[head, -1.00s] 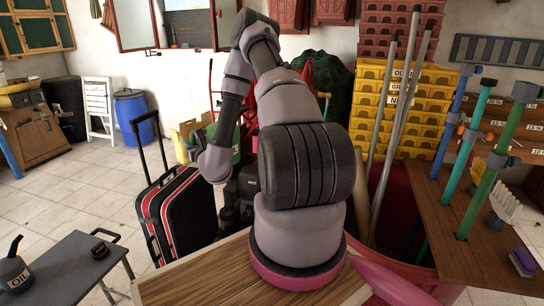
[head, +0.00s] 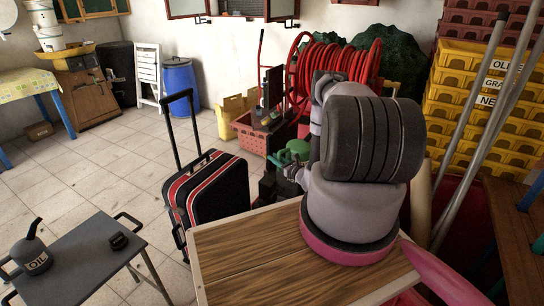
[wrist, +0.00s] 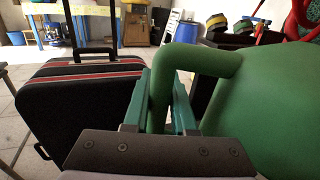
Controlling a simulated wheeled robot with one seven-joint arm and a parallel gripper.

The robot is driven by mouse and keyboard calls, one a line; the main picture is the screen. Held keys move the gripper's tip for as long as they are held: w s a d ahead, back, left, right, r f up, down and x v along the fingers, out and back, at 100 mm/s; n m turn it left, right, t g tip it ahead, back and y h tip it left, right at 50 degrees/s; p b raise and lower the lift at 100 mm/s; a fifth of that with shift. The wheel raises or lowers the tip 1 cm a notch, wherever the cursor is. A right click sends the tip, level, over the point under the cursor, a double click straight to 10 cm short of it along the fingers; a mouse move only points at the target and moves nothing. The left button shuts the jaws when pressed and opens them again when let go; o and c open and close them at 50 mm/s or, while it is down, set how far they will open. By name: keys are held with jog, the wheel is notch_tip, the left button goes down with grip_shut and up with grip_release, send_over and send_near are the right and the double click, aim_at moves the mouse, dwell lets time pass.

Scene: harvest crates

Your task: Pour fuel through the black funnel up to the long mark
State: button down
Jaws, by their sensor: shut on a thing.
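A green fuel can (wrist: 265,105) fills the right of the wrist view. My gripper (wrist: 172,100) is shut on its green handle (wrist: 205,58), with a finger on each side of the handle's downward part. The can's base and spout are out of the wrist view. In the head view a green piece, apparently the can (head: 297,147), shows left of my arm, mostly hidden by it. I cannot make out the black funnel or the long mark in any view.
A black suitcase with red trim (head: 215,190) stands left of my arm. A wooden surface (head: 255,245) lies beside my arm. Tiled floor is open at left.

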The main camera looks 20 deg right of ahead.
jog(key=shift+w+r+m, duration=0.15)
jog(key=shift+r+m, duration=0.75)
jog(key=shift+r, duration=0.3)
